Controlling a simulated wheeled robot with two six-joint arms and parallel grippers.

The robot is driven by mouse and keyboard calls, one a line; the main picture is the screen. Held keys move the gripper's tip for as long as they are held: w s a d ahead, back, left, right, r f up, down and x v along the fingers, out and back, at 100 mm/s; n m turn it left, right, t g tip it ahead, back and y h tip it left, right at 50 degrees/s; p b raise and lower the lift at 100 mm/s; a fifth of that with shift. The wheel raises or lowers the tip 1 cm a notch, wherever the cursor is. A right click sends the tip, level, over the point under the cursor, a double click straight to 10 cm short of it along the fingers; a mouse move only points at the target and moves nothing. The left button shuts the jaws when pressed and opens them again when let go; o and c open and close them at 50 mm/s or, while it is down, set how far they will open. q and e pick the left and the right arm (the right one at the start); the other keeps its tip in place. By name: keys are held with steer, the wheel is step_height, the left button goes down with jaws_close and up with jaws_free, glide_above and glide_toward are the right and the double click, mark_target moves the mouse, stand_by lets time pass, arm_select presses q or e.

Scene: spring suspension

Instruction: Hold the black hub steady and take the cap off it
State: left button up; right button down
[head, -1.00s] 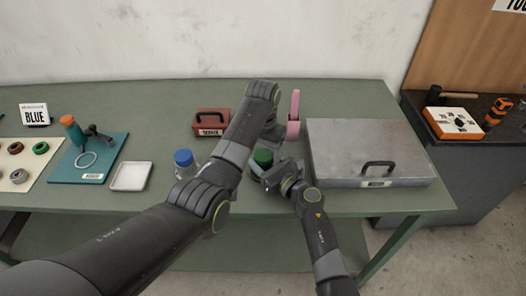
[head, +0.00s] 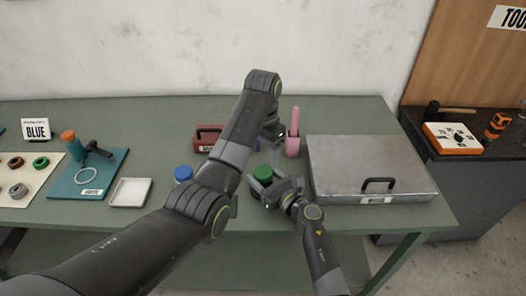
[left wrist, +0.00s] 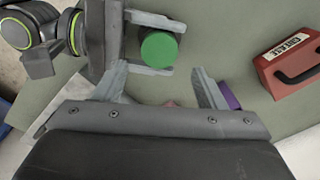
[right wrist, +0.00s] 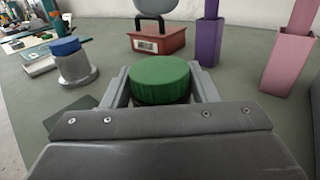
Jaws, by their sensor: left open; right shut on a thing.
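A round green cap (head: 262,173) sits upright on the dark hub, which is mostly hidden by my right gripper (head: 268,189). In the right wrist view the green cap (right wrist: 160,80) stands between and above the right fingers, which are shut on the hub below it. My left gripper (head: 272,143) is open and empty, above and behind the cap. In the left wrist view the cap (left wrist: 159,49) lies beyond the open left fingers (left wrist: 163,85), not between them.
A blue-capped grey hub (right wrist: 75,66) stands to the left. A red box (head: 207,137), a purple holder (right wrist: 209,40) and a pink holder (head: 292,146) stand behind. A large metal case (head: 350,160) is close on the right. A white tray (head: 130,192) lies left.

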mark_target(263, 171)
arm_select(q)
step_height(263, 171, down, 7)
steer(key=shift+r, duration=0.1)
steer(key=shift+c, duration=0.5)
steer(key=c, duration=0.9)
steer(key=shift+n, duration=1.7)
steer(key=o, duration=1.1)
steer(key=shift+r, duration=0.1)
